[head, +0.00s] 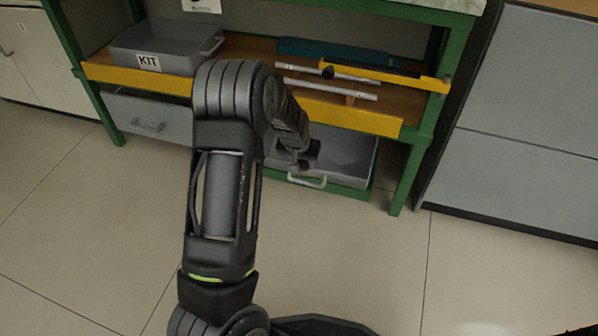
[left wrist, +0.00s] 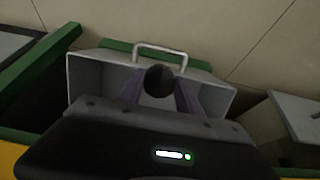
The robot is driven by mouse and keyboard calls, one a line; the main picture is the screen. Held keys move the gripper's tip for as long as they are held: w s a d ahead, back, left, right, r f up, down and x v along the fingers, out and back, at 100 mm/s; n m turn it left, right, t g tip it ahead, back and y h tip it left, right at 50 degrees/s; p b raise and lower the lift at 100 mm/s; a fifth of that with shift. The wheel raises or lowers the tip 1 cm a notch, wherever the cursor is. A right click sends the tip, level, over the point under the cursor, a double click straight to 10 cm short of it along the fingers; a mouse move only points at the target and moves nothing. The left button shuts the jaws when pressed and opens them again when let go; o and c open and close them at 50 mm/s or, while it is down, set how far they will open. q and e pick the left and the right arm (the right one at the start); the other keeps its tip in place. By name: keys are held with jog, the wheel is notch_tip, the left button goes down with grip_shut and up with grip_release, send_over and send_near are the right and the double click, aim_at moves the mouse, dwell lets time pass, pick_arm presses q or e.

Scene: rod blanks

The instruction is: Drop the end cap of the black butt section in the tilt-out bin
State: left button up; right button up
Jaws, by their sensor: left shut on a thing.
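My left gripper (head: 305,158) reaches down in front of the bench, over the opened tilt-out bin (head: 358,160). In the left wrist view its two fingers (left wrist: 160,95) are shut on a dark round end cap (left wrist: 160,79). The cap shows as a black disc between the fingertips. The grey tilt-out bin (left wrist: 88,80) lies below and behind it, its front handle beyond the cap. The cap appears above the bin's opening; its exact height is unclear. In the head view my arm hides part of the bin. My right gripper is not in view.
The shelf above has a yellow front edge (head: 345,114). On it lie a grey KIT bin (head: 170,50), white rods (head: 340,92) and a yellow-and-black long piece (head: 390,75). A shut grey bin (head: 148,118) is at left. A green leg (head: 408,172) stands right of the open bin.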

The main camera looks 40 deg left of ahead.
pick_arm(q)
jog(key=shift+w+a+f+b, duration=0.3)
jog(key=shift+w+a, duration=0.1)
jog(key=shift+w, duration=0.75)
jog(key=shift+w+a+f+b, duration=0.15)
jog(key=shift+w+a+f, duration=0.15)
jog(key=shift+w, duration=0.8)
jog(key=shift+w+a+f+b, duration=0.25)
jog(key=shift+w+a, duration=0.2)
jog(key=shift+w, duration=0.7)
jog(key=o, duration=1.4)
jog(key=p+v, duration=0.3)
jog(key=v, duration=0.4)
jog(key=shift+r+p, duration=0.35)
jog(key=shift+p, duration=0.05)
